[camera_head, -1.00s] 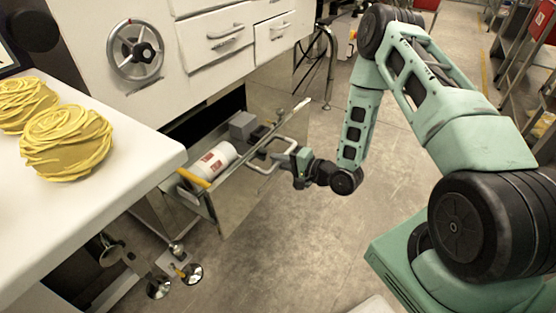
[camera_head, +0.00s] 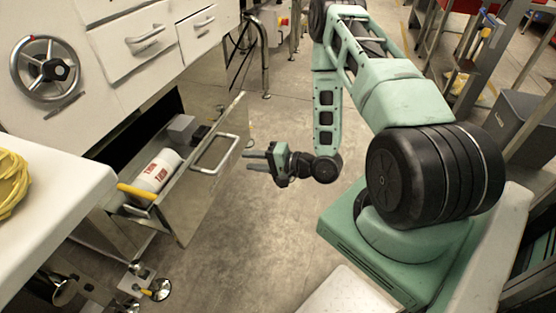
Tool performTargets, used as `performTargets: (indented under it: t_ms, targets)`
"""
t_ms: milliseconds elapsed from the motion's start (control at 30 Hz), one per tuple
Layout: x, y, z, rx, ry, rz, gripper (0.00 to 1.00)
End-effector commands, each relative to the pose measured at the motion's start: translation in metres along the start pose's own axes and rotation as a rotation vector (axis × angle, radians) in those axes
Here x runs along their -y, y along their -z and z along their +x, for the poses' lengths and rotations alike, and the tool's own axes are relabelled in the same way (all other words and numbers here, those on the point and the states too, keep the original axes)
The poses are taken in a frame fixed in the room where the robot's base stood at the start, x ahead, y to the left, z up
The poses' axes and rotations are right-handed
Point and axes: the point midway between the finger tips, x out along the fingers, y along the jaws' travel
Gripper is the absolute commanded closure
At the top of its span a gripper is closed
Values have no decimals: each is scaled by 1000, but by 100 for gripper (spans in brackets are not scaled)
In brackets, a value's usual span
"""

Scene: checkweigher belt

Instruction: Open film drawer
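The film drawer is the low steel drawer, and its front panel (camera_head: 205,196) stands pulled out from the white cabinet. A bar handle (camera_head: 217,153) is fixed on that front. Inside the drawer lie a white roll with red print (camera_head: 157,171), a yellow-handled item (camera_head: 137,191) and a grey block (camera_head: 182,128). My gripper (camera_head: 253,162) is to the right of the handle, apart from it. Its two fingers are spread and point left towards the drawer front, with nothing between them.
Above the drawer are a handwheel (camera_head: 45,68) and shut white drawers (camera_head: 131,44). Metal feet (camera_head: 158,289) stand below. The concrete floor (camera_head: 245,245) is clear. Steel racks stand at the right.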

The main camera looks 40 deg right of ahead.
Motion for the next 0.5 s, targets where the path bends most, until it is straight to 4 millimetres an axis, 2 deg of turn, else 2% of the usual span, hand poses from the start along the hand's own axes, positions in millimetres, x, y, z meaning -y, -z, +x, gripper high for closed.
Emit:
performTargets:
  t_ms: [33, 200, 333, 500]
  targets:
    - [1, 1, -14, -5, -2, 3, 67]
    - [1, 1, -48, -4, -1, 2, 67]
    - [1, 1, -66, -3, 0, 0, 67]
    - [0, 0, -78, -1, 0, 0, 67]
